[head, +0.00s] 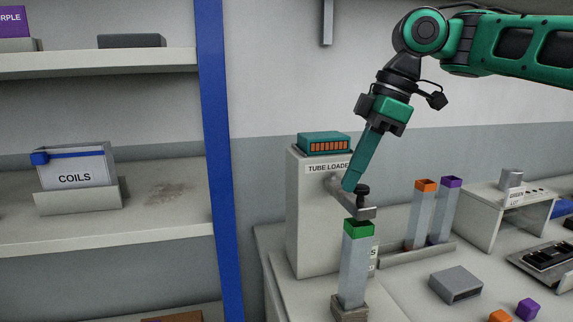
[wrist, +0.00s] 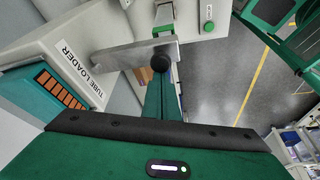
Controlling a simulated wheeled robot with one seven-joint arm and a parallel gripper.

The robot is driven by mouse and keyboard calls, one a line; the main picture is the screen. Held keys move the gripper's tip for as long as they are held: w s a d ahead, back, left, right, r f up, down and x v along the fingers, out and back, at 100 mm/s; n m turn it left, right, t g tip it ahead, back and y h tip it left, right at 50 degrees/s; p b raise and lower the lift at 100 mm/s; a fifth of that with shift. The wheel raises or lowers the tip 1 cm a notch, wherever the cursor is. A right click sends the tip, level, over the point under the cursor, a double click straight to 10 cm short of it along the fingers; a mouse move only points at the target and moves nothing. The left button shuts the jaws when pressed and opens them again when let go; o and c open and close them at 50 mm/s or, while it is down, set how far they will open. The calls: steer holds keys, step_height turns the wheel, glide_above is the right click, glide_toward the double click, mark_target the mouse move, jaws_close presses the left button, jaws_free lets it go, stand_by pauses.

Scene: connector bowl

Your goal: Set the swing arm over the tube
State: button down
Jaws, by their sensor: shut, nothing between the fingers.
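The grey swing arm (head: 345,196) reaches out from the tube loader (head: 312,225) and carries a black knob (head: 362,191) near its free end. In the head view that end shows just above the green top (head: 358,229) of an upright clear tube (head: 353,272), which stands in a brown-grey base. I cannot tell whether the arm is exactly in line with the tube. My gripper (head: 351,184) is shut and empty, pointing down, with its tips close beside the knob. In the wrist view the swing arm (wrist: 125,57) and knob (wrist: 160,62) lie at the fingertips (wrist: 160,82); contact is unclear.
Tubes with orange (head: 426,186) and purple (head: 451,182) tops stand in a rack to the right. A grey box (head: 456,284) and small orange and purple blocks lie on the bench. A blue post (head: 220,160) and shelves with a COILS bin (head: 76,182) are left.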

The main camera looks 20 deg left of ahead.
steer(key=shift+w+d+f, duration=0.1)
steer(key=shift+d, duration=0.05)
steer(key=s+a, duration=0.2)
steer(key=a, duration=0.2)
steer(key=w+v, duration=0.1)
steer(key=v, duration=0.9)
steer(key=shift+r, duration=0.4)
steer(key=shift+a, duration=0.15)
